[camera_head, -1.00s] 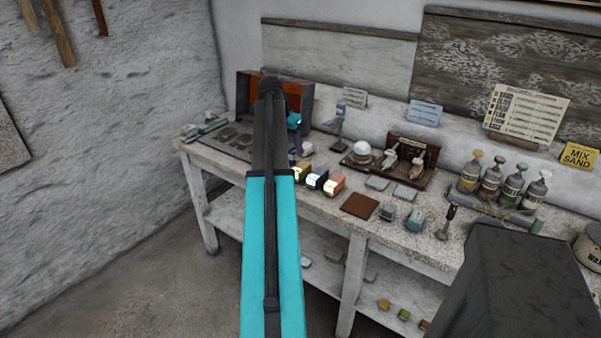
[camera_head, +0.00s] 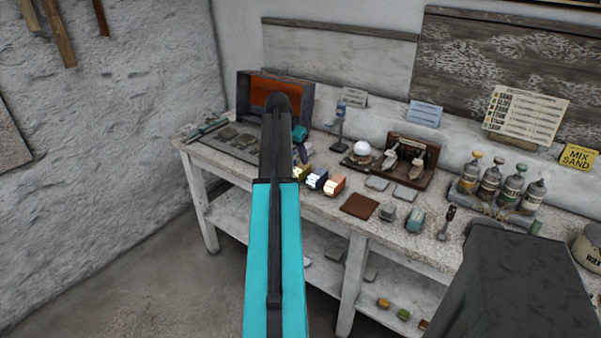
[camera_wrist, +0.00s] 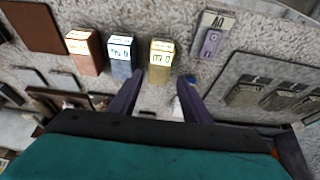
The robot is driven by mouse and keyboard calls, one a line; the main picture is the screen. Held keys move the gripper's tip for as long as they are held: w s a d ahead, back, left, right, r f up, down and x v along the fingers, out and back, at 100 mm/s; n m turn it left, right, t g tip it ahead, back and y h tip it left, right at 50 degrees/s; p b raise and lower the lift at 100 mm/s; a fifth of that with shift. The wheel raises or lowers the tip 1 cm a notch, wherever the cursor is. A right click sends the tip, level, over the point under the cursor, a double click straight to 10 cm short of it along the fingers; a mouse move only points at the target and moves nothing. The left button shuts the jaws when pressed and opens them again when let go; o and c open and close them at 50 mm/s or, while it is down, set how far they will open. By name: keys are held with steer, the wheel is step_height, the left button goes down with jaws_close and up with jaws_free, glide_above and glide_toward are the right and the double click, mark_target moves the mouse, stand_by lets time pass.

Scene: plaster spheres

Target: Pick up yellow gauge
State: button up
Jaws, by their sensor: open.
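The yellow gauge (camera_wrist: 160,62) is a small block with a bright, marked face, standing on the bench at the end of a row of three. In the head view it (camera_head: 300,173) is partly covered by my arm. My gripper (camera_wrist: 160,78) is open and empty in the wrist view. Its two dark fingers point toward the yellow gauge, one to each side of it in the picture. I cannot tell how far the fingertips are from it. In the head view my arm hides most of the gripper.
A blue gauge (camera_wrist: 122,55) and an orange gauge (camera_wrist: 84,52) stand beside the yellow one. A brown square mat (camera_head: 360,205) lies on the speckled bench.

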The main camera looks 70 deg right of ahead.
mark_target(301, 167)
steer(key=shift+x, duration=1.4)
steer(key=shift+f, duration=0.1)
steer(key=shift+p+x, duration=1.05)
steer(key=shift+x, duration=1.5)
steer(key=shift+a, duration=0.1)
steer(key=c, duration=0.9)
